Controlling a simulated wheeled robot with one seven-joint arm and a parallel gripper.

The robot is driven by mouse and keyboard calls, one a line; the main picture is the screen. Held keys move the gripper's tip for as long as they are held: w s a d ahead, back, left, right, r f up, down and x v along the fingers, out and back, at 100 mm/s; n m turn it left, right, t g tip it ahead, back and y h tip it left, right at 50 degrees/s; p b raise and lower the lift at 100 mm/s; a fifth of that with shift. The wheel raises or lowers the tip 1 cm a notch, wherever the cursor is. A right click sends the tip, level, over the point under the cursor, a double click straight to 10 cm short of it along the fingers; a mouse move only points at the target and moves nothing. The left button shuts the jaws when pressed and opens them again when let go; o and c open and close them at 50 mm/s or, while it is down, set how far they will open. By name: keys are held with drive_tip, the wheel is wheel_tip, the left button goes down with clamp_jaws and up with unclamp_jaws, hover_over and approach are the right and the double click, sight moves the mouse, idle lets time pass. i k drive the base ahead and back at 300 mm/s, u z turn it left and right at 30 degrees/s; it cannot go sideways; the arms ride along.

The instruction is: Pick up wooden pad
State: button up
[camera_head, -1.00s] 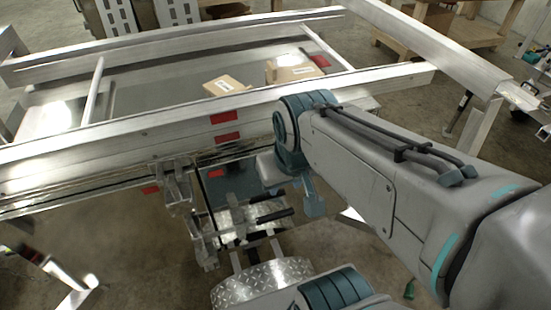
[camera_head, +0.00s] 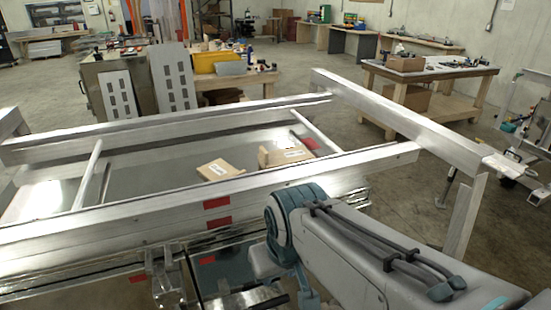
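A workbench (camera_head: 440,72) with a cardboard box (camera_head: 405,63) stands at the back right. A table with a yellow bin (camera_head: 217,62) and grey perforated panels (camera_head: 173,78) stand behind the trailer. Concrete floor is open between the trailer and the right workbench.

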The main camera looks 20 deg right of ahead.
sight(270, 160)
drive_tip(key=k, duration=0.5)
drive_tip(key=u, duration=3.4)
drive_tip(key=k, duration=1.6)
drive_tip(key=z, duration=2.25)
drive_tip(key=i, duration=0.5)
